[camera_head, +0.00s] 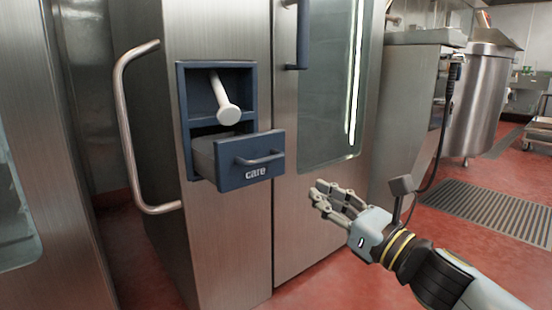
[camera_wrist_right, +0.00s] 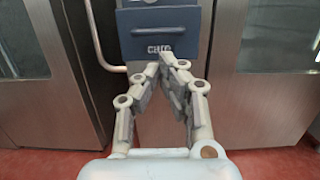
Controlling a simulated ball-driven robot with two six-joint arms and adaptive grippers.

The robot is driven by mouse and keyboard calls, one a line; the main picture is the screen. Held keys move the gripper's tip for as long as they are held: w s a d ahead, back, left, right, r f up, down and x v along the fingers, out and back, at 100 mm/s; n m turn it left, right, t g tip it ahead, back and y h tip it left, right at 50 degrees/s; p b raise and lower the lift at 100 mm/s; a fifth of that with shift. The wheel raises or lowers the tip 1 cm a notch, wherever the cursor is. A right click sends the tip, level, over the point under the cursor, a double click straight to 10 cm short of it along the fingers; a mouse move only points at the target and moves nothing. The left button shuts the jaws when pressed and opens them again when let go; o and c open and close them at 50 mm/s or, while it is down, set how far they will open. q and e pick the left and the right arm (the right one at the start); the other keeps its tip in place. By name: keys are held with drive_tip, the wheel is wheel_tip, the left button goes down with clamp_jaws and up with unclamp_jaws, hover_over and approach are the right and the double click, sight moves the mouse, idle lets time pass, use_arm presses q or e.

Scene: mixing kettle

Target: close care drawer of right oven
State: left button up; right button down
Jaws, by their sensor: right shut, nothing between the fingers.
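The care drawer (camera_head: 250,162) is a dark blue drawer with a grey bar handle and the word "care". It stands pulled out from the right oven (camera_head: 225,235), below a blue recess holding a white knob-ended lever (camera_head: 226,106). The drawer front also shows in the right wrist view (camera_wrist_right: 160,30), ahead of my gripper. My right gripper (camera_head: 325,193) is in front of the oven, right of and a little below the drawer, and apart from it in the head view. Its fingertips (camera_wrist_right: 172,62) come together with nothing between them. My left gripper is not in view.
A steel door handle (camera_head: 128,130) curves out left of the drawer. A blue handle (camera_head: 303,35) is on the glass door at the upper right. A large steel kettle (camera_head: 478,95) stands at the back right. The red floor (camera_head: 330,275) near my right arm is clear.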

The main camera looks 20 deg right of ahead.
sight(273, 165)
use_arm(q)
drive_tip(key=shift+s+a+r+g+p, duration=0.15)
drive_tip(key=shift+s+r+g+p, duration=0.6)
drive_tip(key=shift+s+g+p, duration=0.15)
use_arm(e)
drive_tip(key=x, duration=1.3)
drive_tip(key=shift+w+a, duration=0.2)
drive_tip(key=shift+w, duration=0.2)
drive_tip(key=shift+f, duration=0.1)
